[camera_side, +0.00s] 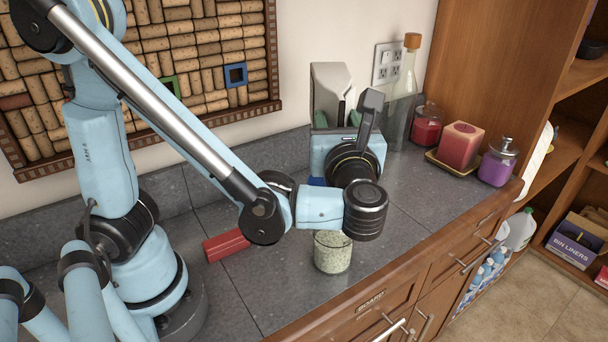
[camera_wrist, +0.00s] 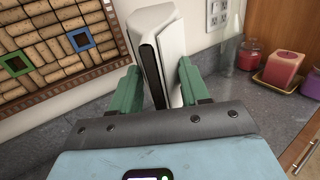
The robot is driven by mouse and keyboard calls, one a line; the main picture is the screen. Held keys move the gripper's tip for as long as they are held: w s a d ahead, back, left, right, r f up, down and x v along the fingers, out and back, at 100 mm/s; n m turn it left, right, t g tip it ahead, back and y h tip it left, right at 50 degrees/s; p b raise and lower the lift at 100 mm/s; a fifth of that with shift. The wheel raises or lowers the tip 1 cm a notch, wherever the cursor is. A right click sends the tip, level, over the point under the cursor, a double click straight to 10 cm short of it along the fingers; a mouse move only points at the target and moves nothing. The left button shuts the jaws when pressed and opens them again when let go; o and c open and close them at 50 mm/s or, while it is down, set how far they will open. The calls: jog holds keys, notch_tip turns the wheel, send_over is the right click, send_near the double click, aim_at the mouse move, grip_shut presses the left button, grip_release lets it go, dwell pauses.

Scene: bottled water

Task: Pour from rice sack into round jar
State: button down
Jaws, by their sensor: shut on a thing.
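The rice sack (camera_side: 326,88) looks like a pale, box-like packet with a dark stripe down one edge; it also shows in the wrist view (camera_wrist: 172,52). My gripper (camera_side: 337,113) is shut on it, with green fingers on either side in the wrist view (camera_wrist: 160,84). The sack is held near the back wall, roughly upright in the side view; my wrist hides its lower part. The round jar (camera_side: 333,256) is clear and stands on the counter below my wrist, with pale speckled contents showing in it. My wrist covers part of its top.
A red block (camera_side: 226,245) lies left of the jar. A tall corked bottle (camera_side: 403,95), a red jar (camera_side: 426,127), a red candle (camera_side: 461,145) on a tray and a purple jar (camera_side: 497,163) stand at the right. A blue thing (camera_side: 316,181) is mostly hidden.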

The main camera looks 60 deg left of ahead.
jog(key=shift+s+d+r+t+y, duration=0.1)
jog(key=shift+d+r+t+y, duration=0.1)
jog(key=shift+t+y, duration=0.15)
dwell(1.8)
